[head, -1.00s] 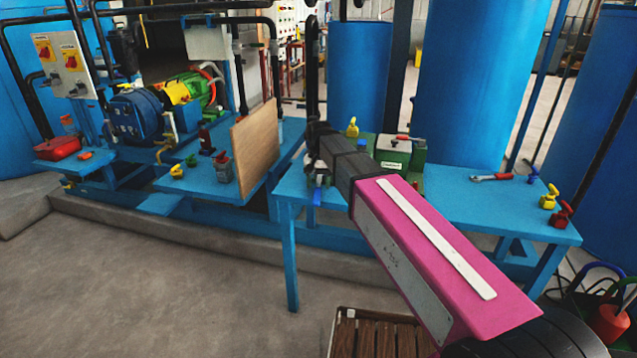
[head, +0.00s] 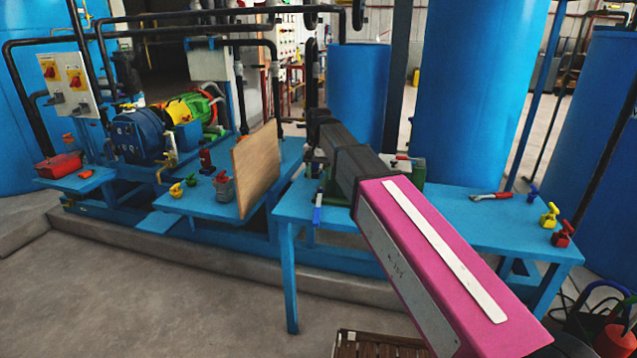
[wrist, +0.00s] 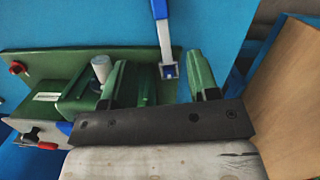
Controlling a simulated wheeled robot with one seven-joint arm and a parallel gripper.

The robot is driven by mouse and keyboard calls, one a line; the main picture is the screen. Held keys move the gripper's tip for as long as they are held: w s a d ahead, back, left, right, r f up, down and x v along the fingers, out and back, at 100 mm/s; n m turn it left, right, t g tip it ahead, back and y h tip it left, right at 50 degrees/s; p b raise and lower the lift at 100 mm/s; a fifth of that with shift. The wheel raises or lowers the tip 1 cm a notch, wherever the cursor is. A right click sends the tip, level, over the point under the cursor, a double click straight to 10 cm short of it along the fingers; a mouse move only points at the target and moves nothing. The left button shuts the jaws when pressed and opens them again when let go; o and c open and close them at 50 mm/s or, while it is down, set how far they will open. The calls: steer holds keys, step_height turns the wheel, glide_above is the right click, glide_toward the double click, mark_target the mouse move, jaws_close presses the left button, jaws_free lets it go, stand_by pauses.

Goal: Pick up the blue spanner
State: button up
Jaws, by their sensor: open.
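The blue spanner (wrist: 163,42) has a blue handle and a grey shaft with a squared end. In the wrist view it lies on the blue bench top (wrist: 215,25), its end pointing down the picture. In the head view its blue handle (head: 317,214) shows at the bench's front edge, beside my arm. My gripper (wrist: 158,75) is open and empty. Its two green fingers stand apart in the wrist view, and the spanner's end shows in the gap between them, not gripped. My arm hides most of the gripper in the head view.
A green machine (wrist: 72,98) lies left of the spanner in the wrist view. A wooden board (head: 256,168) stands upright to the left. A red-handled spanner (head: 490,196) and yellow and red valves (head: 562,232) lie on the bench's right part. A slatted crate (head: 380,345) is on the floor.

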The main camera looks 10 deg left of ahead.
mark_target(318, 207)
steer(key=shift+r, duration=0.15)
steer(key=shift+t, duration=0.8)
steer(key=shift+s+f, duration=0.2)
steer(key=shift+f, duration=1.9)
steer(key=shift+s+f, duration=0.15)
steer(key=shift+f, duration=1.9)
steer(key=shift+s+f, duration=0.2)
steer(key=shift+f, duration=1.9)
jaws_close()
